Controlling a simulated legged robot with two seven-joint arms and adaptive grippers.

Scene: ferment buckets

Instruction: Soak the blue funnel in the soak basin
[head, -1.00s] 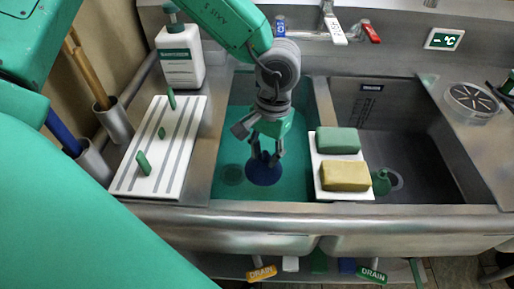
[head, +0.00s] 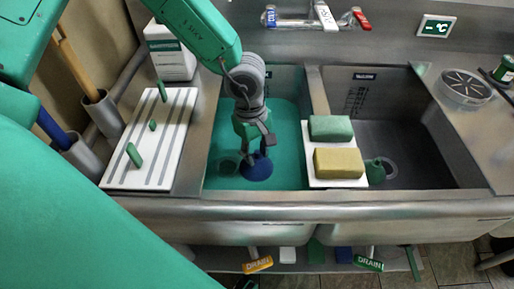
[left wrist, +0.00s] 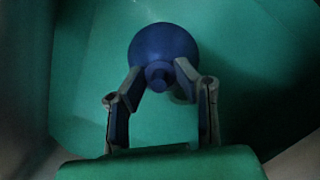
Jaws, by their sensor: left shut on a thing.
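The blue funnel (head: 257,170) is in the left sink basin, wide mouth facing down and narrow stem up. My left gripper (head: 255,152) reaches down into that basin, shut on the funnel's stem. In the left wrist view the blue funnel (left wrist: 165,52) shows as a round cone between the fingertips of my left gripper (left wrist: 158,76). The soak basin (head: 285,125) is filled with teal liquid. I cannot tell how deep the funnel sits in the liquid. My right gripper is not in view.
A white tray with a green sponge (head: 331,128) and a yellow sponge (head: 338,163) sits on the divider. The right basin (head: 400,140) is empty but for a small green item (head: 374,171). A white drying rack (head: 170,135) lies left. Taps (head: 325,16) are behind.

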